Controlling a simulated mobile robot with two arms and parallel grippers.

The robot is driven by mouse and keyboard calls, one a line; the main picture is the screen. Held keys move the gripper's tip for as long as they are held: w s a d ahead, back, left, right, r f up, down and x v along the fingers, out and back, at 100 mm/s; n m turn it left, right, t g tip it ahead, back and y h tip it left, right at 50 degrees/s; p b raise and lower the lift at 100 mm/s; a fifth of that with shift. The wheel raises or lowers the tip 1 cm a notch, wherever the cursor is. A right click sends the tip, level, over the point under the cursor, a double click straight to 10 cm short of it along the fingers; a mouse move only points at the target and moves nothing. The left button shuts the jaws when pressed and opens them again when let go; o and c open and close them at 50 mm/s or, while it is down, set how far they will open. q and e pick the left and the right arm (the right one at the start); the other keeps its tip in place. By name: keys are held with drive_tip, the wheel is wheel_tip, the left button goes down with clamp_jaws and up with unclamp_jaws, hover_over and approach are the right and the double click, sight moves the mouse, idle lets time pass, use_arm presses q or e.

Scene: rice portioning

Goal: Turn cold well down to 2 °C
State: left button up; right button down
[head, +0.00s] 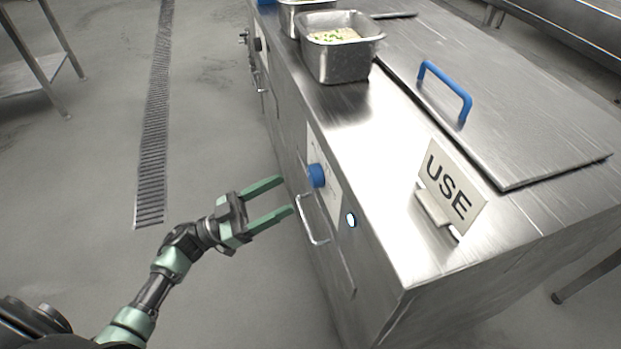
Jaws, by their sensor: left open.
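A blue round knob (317,175) sits on a pale dial plate (323,172) on the front face of the steel counter unit (381,261). The marks on the plate are too small to read. A small lit round light (351,220) is on the same face, to the right of the knob. My left gripper (287,196) is open and empty, its green fingers pointing at the front face just left of the knob and apart from it. My right gripper is not in view.
A bar handle (313,220) sticks out below the knob, close to my left gripper. On top are a "USE" sign (451,189), a lid with a blue handle (446,86), and a steel pan (338,67) of food. The floor to the left is clear around a drain grate (155,130).

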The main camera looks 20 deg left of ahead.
sight(310, 180)
use_arm(q)
drive_tip(key=x, duration=0.6)
drive_tip(key=shift+w+d+r, duration=0.1)
drive_tip(key=shift+w+d, duration=0.05)
drive_tip(key=shift+d, duration=0.05)
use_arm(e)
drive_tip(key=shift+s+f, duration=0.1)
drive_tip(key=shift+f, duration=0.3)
use_arm(q)
drive_tip(key=c, duration=1.4)
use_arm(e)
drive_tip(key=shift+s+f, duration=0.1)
